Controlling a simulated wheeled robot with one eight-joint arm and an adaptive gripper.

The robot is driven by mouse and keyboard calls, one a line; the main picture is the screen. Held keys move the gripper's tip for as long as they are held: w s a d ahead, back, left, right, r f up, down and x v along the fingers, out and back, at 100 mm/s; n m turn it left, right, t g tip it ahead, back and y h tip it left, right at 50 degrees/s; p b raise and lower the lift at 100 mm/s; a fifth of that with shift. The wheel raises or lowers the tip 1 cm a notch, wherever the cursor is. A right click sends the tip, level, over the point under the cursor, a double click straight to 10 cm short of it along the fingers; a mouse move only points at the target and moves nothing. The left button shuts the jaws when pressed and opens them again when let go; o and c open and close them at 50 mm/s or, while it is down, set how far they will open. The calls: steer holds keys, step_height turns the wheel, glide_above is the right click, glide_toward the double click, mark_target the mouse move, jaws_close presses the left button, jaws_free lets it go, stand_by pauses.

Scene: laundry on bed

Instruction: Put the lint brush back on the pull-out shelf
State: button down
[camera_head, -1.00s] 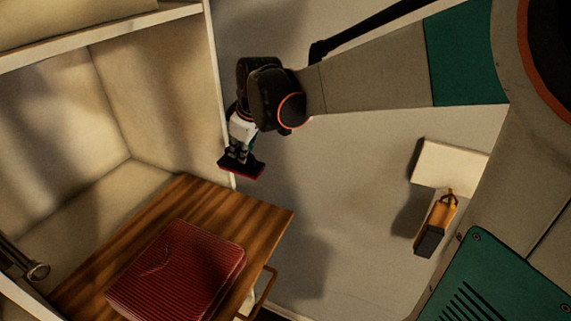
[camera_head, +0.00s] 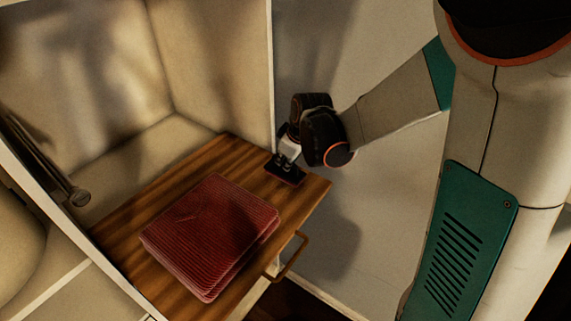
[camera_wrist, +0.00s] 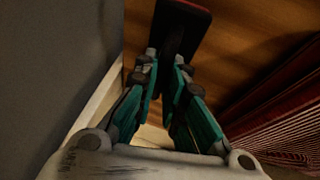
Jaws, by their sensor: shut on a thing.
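The lint brush (camera_head: 285,171) is dark with a red edge. In the head view it is at the back right part of the wooden pull-out shelf (camera_head: 303,199); I cannot tell whether it touches the shelf. My gripper (camera_head: 284,160) is shut on it from above. In the wrist view the brush (camera_wrist: 184,15) shows at the top, held between the teal fingers (camera_wrist: 168,62), with the wooden shelf (camera_wrist: 235,45) beneath and to the right. Part of the brush is hidden by the fingers.
A folded red ribbed cloth stack (camera_head: 212,235) lies on the shelf left of the brush, and also shows at the right of the wrist view (camera_wrist: 285,110). The cabinet's side panel edge (camera_head: 271,70) stands close to my gripper. A handle (camera_head: 288,258) juts from the shelf's front.

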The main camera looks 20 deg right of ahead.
steer(key=shift+f, duration=0.75)
steer(key=shift+f, duration=0.1)
steer(key=c, duration=1.7)
jaws_free()
steer(key=shift+o, duration=0.2)
steer(key=shift+r, duration=0.2)
steer(key=a+p+v, duration=0.1)
steer(key=p+v, duration=0.2)
steer(key=v, duration=0.8)
steer(key=s+r+m+t, duration=0.1)
steer(key=s+r+m, duration=0.2)
steer(key=s, duration=0.6)
steer(key=s+a+r+m+t+h, duration=0.1)
steer(key=s+r+m, duration=0.2)
steer(key=s, duration=0.6)
steer(key=shift+s+r+m, duration=0.25)
steer(key=shift+r+m, duration=0.1)
steer(key=shift+m, duration=0.45)
